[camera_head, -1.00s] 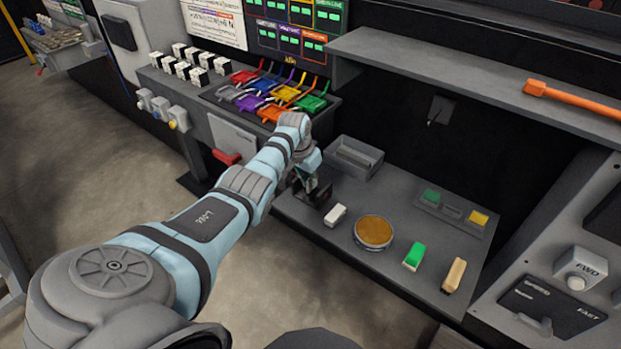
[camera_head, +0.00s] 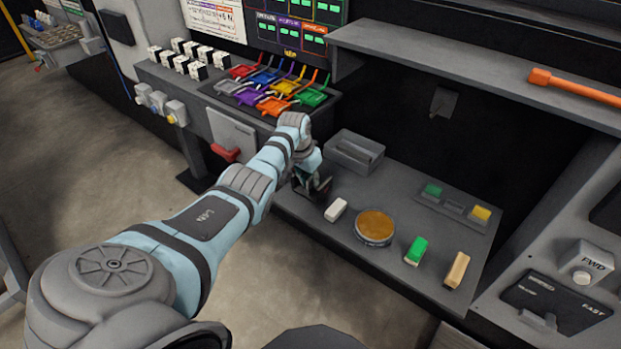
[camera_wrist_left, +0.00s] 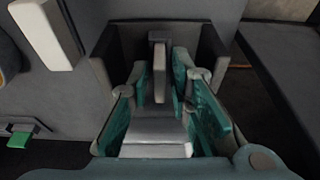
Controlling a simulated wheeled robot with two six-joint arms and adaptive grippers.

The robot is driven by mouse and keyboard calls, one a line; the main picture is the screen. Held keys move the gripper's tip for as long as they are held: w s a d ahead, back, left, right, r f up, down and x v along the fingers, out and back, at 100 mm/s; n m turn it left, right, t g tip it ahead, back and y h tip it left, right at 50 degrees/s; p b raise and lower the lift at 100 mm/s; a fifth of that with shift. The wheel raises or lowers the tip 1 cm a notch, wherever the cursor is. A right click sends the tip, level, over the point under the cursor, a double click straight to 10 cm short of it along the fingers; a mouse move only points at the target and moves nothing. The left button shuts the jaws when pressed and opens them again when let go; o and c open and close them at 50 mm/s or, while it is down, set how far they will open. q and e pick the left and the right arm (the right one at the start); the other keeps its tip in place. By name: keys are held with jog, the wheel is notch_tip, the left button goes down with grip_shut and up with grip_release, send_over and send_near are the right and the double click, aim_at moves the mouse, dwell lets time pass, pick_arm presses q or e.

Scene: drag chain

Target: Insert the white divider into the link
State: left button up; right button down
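My left gripper (camera_head: 314,186) is low over the front left of the grey worktop. In the left wrist view its teal fingers (camera_wrist_left: 160,85) stand apart, inside a dark U-shaped piece that looks like the link (camera_wrist_left: 215,60). A narrow grey upright plate (camera_wrist_left: 159,75) stands between the fingertips, with thin gaps visible on both sides. It may be the divider seen edge-on, but its true colour is unclear. A separate white block (camera_head: 336,210) lies just right of the gripper; it also shows in the left wrist view (camera_wrist_left: 45,33). My right gripper is not in view.
A round tan disc (camera_head: 374,227), a green block (camera_head: 416,251) and a tan block (camera_head: 457,270) lie to the right. A grey open box (camera_head: 354,152) stands behind the gripper. A holder with green and yellow pieces (camera_head: 453,208) is at the back right. A shelf (camera_head: 480,78) hangs above.

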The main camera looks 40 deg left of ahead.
pick_arm(q)
jog(key=shift+o, duration=0.5)
jog(key=shift+r, duration=0.35)
jog(key=v, duration=1.1)
jog(key=shift+r, duration=0.2)
jog(key=shift+s, duration=0.1)
